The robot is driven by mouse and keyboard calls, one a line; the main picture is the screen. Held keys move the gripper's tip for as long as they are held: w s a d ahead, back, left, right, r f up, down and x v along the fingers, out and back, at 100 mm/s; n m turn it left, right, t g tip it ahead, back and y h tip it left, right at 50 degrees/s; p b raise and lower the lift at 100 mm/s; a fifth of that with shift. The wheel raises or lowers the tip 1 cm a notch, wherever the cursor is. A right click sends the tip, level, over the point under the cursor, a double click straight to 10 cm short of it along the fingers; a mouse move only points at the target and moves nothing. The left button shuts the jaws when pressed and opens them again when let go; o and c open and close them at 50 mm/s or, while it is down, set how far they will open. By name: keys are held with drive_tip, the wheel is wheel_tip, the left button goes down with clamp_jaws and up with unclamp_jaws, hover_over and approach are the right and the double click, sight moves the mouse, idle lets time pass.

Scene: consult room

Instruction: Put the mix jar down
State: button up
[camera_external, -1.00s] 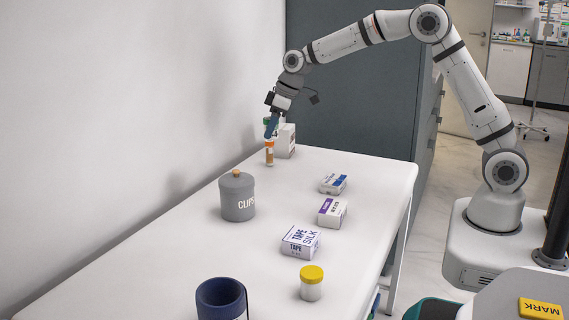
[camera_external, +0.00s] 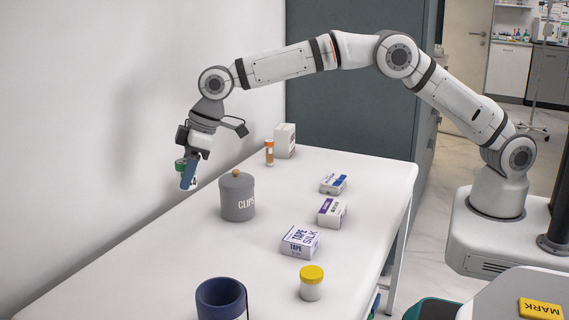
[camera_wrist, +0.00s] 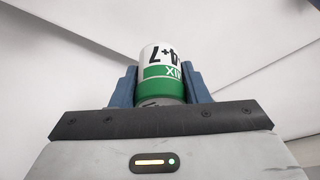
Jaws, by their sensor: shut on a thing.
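The mix jar, white with a green lid and a green band with lettering, is between the two blue fingers of my gripper (camera_wrist: 163,85) in the wrist view. The jar (camera_wrist: 163,58) appears upside down in that picture. In the external view my gripper (camera_external: 188,176) is shut on the jar (camera_external: 180,165), left of the grey clips jar and near the wall. Its fingers hide much of the jar there. The jar seems held above the white table (camera_external: 150,250); the exact height cannot be told.
The grey clips jar (camera_external: 237,197) stands just right of my gripper. A dark blue cup (camera_external: 220,300), a yellow-lidded jar (camera_external: 311,284), a tape box (camera_external: 300,242), two small boxes (camera_external: 332,212) (camera_external: 333,183), an orange vial (camera_external: 269,153) and a white box (camera_external: 285,140) stand around. The table's left part is clear.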

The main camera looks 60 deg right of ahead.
hover_over(183, 257)
drive_tip(key=s, duration=0.1)
drive_tip(key=f, duration=0.7)
drive_tip(key=d+f, duration=0.1)
drive_tip(key=f, duration=0.2)
drive_tip(key=shift+f, duration=2.55)
drive_tip(key=shift+f, duration=0.1)
drive_tip(key=shift+f, duration=0.15)
drive_tip(key=o, duration=1)
drive_tip(key=shift+c, duration=0.2)
drive_tip(key=shift+r, duration=0.35)
drive_tip(key=v, duration=1.1)
drive_tip(key=shift+d+r, duration=0.2)
drive_tip(key=shift+r, duration=0.15)
